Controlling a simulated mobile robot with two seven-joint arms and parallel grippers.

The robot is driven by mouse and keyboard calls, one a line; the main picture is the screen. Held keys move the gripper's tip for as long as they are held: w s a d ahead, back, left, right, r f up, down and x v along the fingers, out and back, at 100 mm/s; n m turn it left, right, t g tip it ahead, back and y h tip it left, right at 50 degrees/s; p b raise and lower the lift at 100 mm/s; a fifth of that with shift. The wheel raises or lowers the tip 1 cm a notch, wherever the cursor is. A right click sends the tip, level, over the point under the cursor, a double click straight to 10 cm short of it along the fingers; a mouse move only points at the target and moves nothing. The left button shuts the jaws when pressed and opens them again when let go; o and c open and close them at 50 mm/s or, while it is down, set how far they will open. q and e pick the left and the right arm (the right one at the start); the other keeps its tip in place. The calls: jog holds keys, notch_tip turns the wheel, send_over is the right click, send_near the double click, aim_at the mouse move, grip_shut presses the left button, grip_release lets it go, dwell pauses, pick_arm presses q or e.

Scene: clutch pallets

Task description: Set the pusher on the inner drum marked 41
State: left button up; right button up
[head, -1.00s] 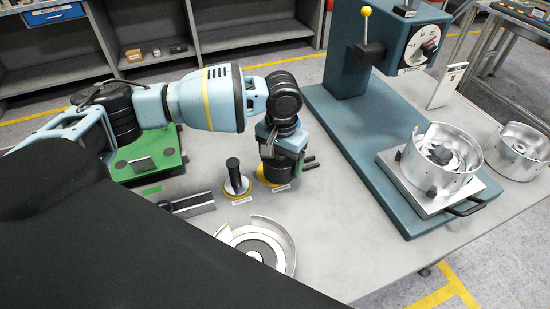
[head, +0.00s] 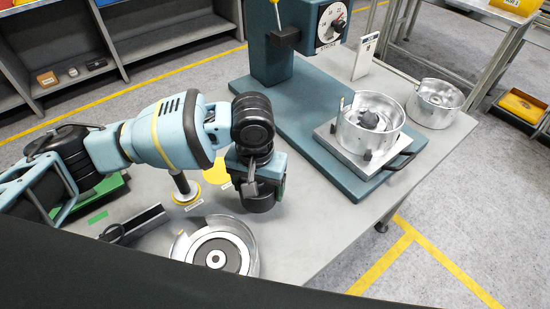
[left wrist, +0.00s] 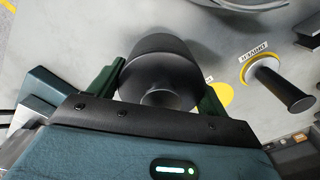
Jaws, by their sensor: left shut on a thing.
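My left gripper (head: 264,194) is shut on a black, round-bodied piece, the pusher (left wrist: 158,68), which sits between the two green fingers in the left wrist view. In the head view the gripper hangs over the grey table, right of a bare yellow spot (head: 218,171); the pusher is mostly hidden there. A silver drum (head: 370,123) with dark parts inside sits on a plate on the teal press base. Another silver drum (head: 435,103) stands behind it at right. A cut-away silver housing (head: 215,247) lies at the front. I cannot read a 41. My right gripper is not in view.
A black-handled driver (head: 185,187) stands on a yellow spot left of the gripper; it also shows in the left wrist view (left wrist: 279,84). A dark rail (head: 133,223) lies at left. The teal press column (head: 278,45) rises behind. Bare table (head: 305,225) lies right of the gripper.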

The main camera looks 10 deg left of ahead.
pick_arm(q)
jog(key=s+a+r+n, duration=0.1)
jog(key=s+a+r, duration=0.2)
jog(key=a, duration=0.7)
jog(key=shift+a+r, duration=0.3)
jog(key=shift+r, duration=0.4)
jog(key=shift+d, duration=0.15)
